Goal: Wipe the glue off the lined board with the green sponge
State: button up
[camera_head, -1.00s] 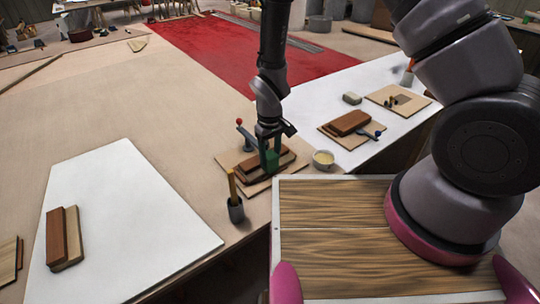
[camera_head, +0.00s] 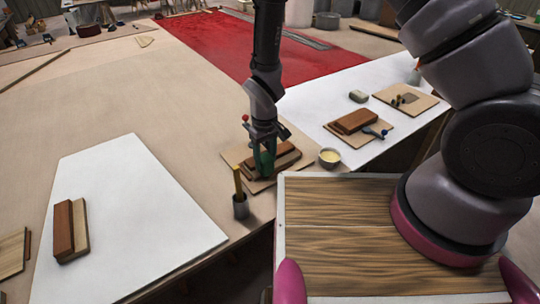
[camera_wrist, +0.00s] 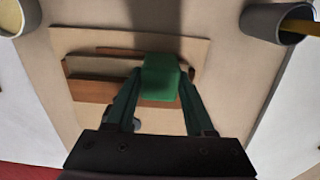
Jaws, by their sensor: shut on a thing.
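My gripper (camera_head: 264,158) is shut on the green sponge (camera_wrist: 162,78), which shows between the fingers in the wrist view. It is over the stacked brown wood pieces (camera_head: 284,158) on a thin tan board (camera_head: 236,160) at the near edge of the table. In the wrist view, the tan board (camera_wrist: 75,40) and brown pieces (camera_wrist: 90,90) lie below the sponge. The fingers and sponge hide part of the stack. I cannot tell whether the sponge touches it. I cannot make out glue or lines on this board.
A grey cup with a yellow handle (camera_head: 240,205) stands at front left of the board, and a bowl of pale yellow stuff (camera_head: 329,158) at its right. A second board (camera_head: 345,137) with a brown block lies farther right. A red area (camera_head: 220,50) lies behind.

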jog(key=shift+s+a, duration=0.95)
jog(key=shift+a, duration=0.2)
jog(key=shift+w+d+f, duration=0.1)
jog(key=shift+w+d, duration=0.35)
jog(key=shift+d, duration=0.2)
jog(key=shift+w+d, duration=0.45)
jog(key=shift+d, duration=0.15)
jog(key=shift+w+d+r, duration=0.2)
jog(key=shift+w+d, duration=1.05)
jog(key=shift+d, duration=0.25)
jog(key=shift+s+a+f, duration=0.1)
jog(key=shift+s+a, duration=1)
jog(key=shift+a, duration=0.3)
jog(key=shift+s+a+f, duration=0.1)
jog(key=shift+s+a, duration=0.95)
jog(key=shift+a, duration=0.3)
jog(key=shift+w+d+r, duration=0.1)
jog(key=shift+w+d, duration=0.6)
jog(key=shift+d, duration=0.25)
jog(key=shift+w+d+r, duration=0.1)
jog(key=shift+w+d, duration=0.6)
jog(key=shift+d, duration=0.2)
jog(key=shift+w+d+f, duration=0.2)
jog(key=shift+w+d, duration=0.5)
jog(key=shift+d, duration=0.25)
jog(key=shift+r, duration=0.1)
notch_tip(320, 180, up, 7)
